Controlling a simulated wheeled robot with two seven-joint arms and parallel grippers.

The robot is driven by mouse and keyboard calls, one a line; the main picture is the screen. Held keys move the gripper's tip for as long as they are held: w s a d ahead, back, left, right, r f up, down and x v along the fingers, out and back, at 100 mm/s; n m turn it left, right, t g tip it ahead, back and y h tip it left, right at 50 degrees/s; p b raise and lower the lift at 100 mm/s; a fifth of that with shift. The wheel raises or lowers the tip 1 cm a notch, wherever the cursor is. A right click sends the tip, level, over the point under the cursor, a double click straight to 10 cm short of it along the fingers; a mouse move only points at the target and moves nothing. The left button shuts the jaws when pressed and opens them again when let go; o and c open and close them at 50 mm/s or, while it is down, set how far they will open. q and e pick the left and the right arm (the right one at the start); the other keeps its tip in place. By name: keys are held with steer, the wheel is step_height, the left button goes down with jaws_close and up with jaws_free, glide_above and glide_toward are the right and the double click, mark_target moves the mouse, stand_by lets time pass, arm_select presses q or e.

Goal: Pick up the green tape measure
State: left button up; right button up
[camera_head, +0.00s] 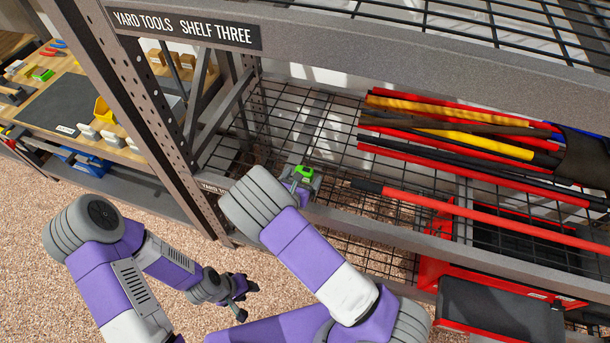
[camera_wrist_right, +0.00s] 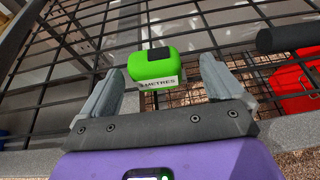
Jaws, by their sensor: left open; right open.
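The green tape measure (camera_head: 304,171) sits on the wire shelf near its front edge. In the right wrist view the tape measure (camera_wrist_right: 150,66) has a dark patch on top and a white label reading "METRES". My right gripper (camera_head: 302,182) is open at the shelf's front edge, and in its wrist view the fingers (camera_wrist_right: 160,82) stand either side of the tape measure's near part, with gaps showing. Its lower side is partly hidden. My left gripper (camera_head: 241,299) is open and empty, low over the pebbled floor and away from the shelf.
The wire shelf (camera_head: 285,125) has a grey front rail and an upright post (camera_head: 150,110) to the left. Long-handled tools (camera_head: 455,135) lie on the right of the shelf. A red-handled tool (camera_head: 480,218) lies along the front. A workbench (camera_head: 85,120) stands far left.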

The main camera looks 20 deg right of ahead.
mark_target(306, 169)
steer(key=x, duration=0.2)
steer(key=b+x, duration=0.1)
steer(key=x, duration=0.2)
steer(key=shift+w+a+r, duration=0.1)
steer(key=shift+w+r, duration=0.05)
steer(key=shift+w, duration=0.25)
steer(key=shift+c, duration=0.3)
steer(key=c, duration=1.1)
